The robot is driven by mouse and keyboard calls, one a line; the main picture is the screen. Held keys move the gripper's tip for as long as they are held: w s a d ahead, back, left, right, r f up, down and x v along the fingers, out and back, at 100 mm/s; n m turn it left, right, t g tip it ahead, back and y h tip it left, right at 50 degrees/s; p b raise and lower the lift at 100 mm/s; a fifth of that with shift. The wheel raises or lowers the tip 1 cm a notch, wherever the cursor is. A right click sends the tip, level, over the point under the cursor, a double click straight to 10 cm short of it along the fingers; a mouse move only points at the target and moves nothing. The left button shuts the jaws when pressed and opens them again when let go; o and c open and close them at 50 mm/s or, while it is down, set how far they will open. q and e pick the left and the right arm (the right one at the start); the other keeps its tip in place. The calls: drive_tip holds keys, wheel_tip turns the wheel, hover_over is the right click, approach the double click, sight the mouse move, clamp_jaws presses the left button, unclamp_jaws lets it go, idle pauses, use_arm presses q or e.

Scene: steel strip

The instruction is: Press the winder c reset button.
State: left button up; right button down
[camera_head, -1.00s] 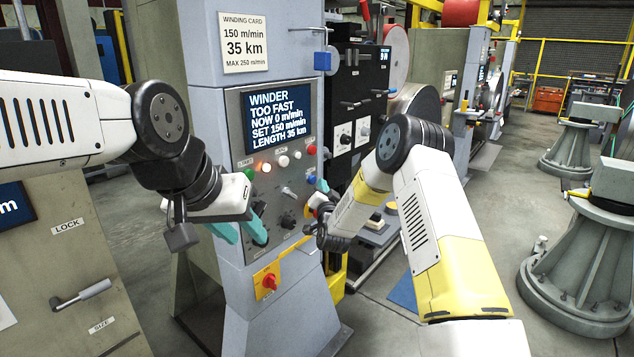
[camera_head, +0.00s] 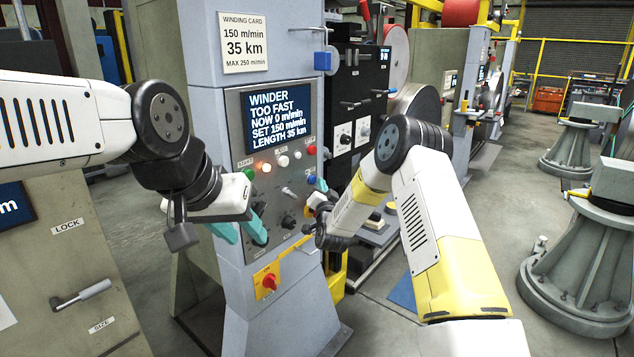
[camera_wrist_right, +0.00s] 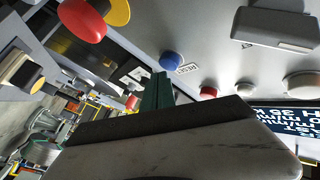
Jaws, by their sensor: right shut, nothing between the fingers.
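The winder panel (camera_head: 285,215) carries a blue button (camera_head: 311,180). In the right wrist view the blue button (camera_wrist_right: 171,61) has a RESET label (camera_wrist_right: 188,69) beside it and shows just past my fingertips. My right gripper (camera_head: 322,186) is shut and empty, its teal tips close to the button; whether they touch it I cannot tell. The shut fingers also show in the right wrist view (camera_wrist_right: 157,90). My left gripper (camera_head: 246,236) is open, its teal fingers spread at a dark knob low on the panel. The screen (camera_head: 277,115) reads "WINDER TOO FAST, NOW 0 m/min".
A red button (camera_head: 311,150), white button (camera_head: 283,161), lit orange lamp (camera_head: 266,168) and green button (camera_head: 249,173) sit above. A grey selector (camera_head: 289,193) is nearby. A red rotary switch (camera_head: 270,281) on yellow is below. Grey pedestals (camera_head: 580,270) stand right.

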drive_tip(key=shift+w+a, duration=0.1)
drive_tip(key=shift+a, duration=0.05)
drive_tip(key=shift+w+a, duration=0.4)
drive_tip(key=shift+a, duration=0.1)
idle(0.9)
idle(0.4)
drive_tip(key=shift+s+d, duration=0.65)
drive_tip(key=shift+d, duration=0.15)
drive_tip(key=shift+d, duration=0.1)
drive_tip(key=s+d, duration=0.1)
drive_tip(key=d, duration=0.1)
drive_tip(key=s+d, duration=0.2)
idle(0.6)
